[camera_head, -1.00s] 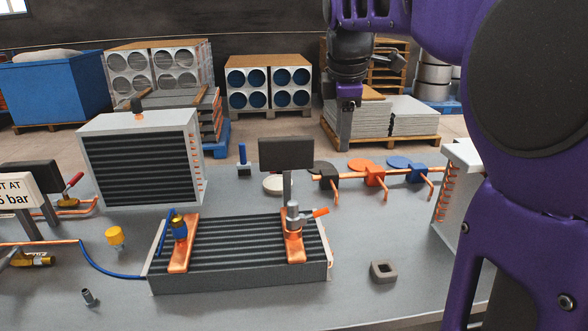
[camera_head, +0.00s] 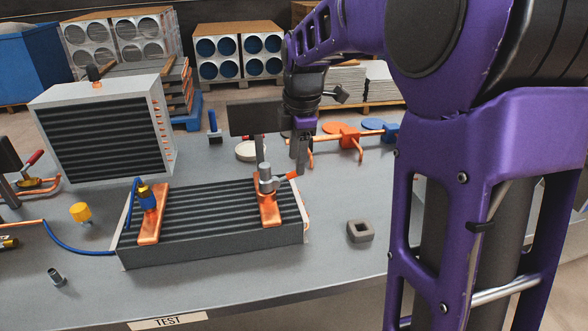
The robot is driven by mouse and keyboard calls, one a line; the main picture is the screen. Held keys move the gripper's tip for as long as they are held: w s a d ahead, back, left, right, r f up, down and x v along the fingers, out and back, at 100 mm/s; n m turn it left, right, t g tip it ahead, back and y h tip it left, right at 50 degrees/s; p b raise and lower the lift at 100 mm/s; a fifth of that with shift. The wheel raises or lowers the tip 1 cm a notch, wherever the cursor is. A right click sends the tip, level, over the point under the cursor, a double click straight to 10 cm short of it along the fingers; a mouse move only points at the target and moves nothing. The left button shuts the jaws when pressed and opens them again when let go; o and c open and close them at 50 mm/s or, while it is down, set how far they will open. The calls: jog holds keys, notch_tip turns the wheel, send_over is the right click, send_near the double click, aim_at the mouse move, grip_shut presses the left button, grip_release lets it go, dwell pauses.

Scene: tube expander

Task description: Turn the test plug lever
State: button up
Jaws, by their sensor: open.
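A finned coil block (camera_head: 205,217) lies on the grey table with two copper bars across it. A silver test plug (camera_head: 266,181) stands upright on the right copper bar (camera_head: 269,208). Its orange lever (camera_head: 286,178) points to the right and slightly up. My gripper (camera_head: 300,168) hangs fingers down just behind and to the right of the lever. It is open and holds nothing. The fingers overlap in this view, and I cannot tell whether they touch the lever.
A blue fitting (camera_head: 149,197) with a blue hose sits on the left copper bar. A square grey block (camera_head: 360,231) lies to the right. Copper pipes with coloured valves (camera_head: 342,134) are behind.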

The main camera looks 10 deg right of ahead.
aim_at(290, 176)
jog(key=shift+w+f, duration=0.2)
jog(key=shift+f, duration=0.7)
jog(key=shift+w+f, duration=0.15)
jog(key=shift+f, duration=0.75)
grip_shut()
